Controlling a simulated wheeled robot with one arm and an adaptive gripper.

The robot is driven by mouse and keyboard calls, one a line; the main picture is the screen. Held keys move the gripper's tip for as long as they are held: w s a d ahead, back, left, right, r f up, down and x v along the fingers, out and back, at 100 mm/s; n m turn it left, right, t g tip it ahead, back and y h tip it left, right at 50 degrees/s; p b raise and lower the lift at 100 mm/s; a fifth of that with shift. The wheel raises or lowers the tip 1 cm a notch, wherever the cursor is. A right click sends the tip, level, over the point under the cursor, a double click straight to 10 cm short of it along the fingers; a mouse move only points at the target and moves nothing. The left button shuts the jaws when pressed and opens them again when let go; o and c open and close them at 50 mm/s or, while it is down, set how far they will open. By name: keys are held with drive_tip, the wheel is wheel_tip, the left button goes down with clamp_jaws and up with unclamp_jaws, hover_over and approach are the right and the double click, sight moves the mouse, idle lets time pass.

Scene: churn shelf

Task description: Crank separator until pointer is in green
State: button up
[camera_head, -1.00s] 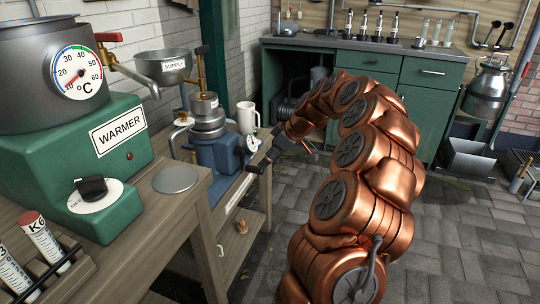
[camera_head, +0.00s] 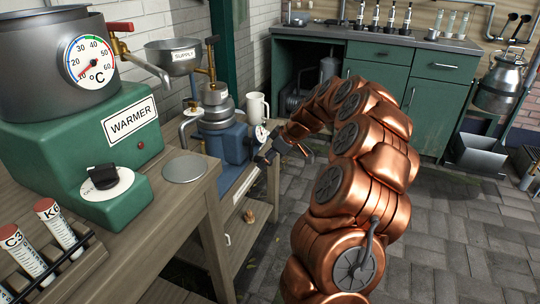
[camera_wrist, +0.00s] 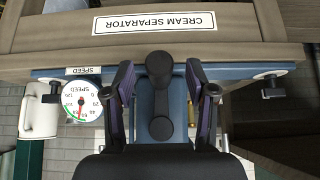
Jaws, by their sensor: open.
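The cream separator (camera_head: 222,138) is blue with a metal bowl on top and stands on the wooden bench at centre left. Its round white speed gauge (camera_head: 262,134) also shows in the wrist view (camera_wrist: 80,97), upside down, with a red pointer and a green arc. The pointer points toward the picture's bottom; whether it is in the green is too small to tell. My gripper (camera_head: 284,148) is in front of the separator. In the wrist view, my gripper's fingers (camera_wrist: 160,72) are open on either side of the dark crank handle (camera_wrist: 159,62), with gaps visible.
The green warmer (camera_head: 110,150) with its pot stands on the near bench at left. A white mug (camera_head: 256,106) stands behind the separator. Green cabinets (camera_head: 375,75) line the back.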

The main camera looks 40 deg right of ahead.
drive_tip(key=shift+w+a+f, duration=0.1)
drive_tip(key=shift+w+f, duration=0.1)
drive_tip(key=shift+f, duration=0.15)
drive_tip(key=shift+w+a+f+b, duration=0.15)
drive_tip(key=shift+f+b, duration=0.1)
drive_tip(key=shift+b, duration=0.15)
clamp_jaws()
idle(0.4)
